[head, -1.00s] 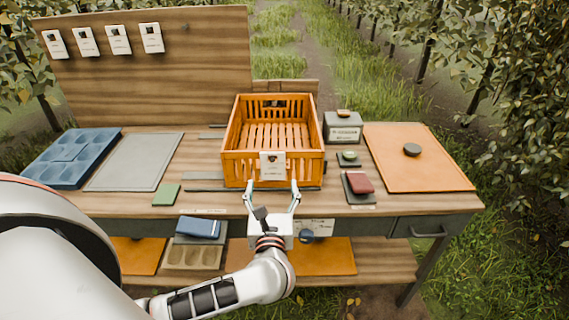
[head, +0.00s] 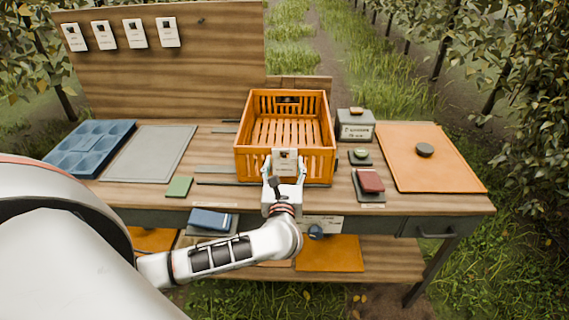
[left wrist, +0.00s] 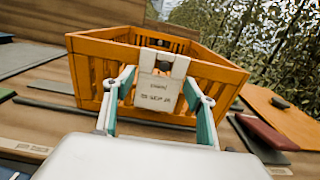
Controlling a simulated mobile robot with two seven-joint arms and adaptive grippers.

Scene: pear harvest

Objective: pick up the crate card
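The white crate card (head: 285,160) hangs on the front wall of the orange slatted crate (head: 250,164). In the left wrist view the card (left wrist: 157,93) hangs by white straps over the rim of the crate (left wrist: 222,75). My left gripper (head: 284,172) is in front of the crate, with one finger on each side of the card. In the left wrist view the fingers of my left gripper (left wrist: 158,84) look open, with narrow gaps beside the card; contact is hard to tell. My right gripper is not in view.
The crate stands on a wooden workbench (head: 220,200). A blue tray (head: 90,150) and grey mat (head: 150,155) lie left. A grey box (head: 355,131), red block (head: 370,181) and orange mat (head: 440,165) lie right. Several cards hang on the back board (head: 220,60).

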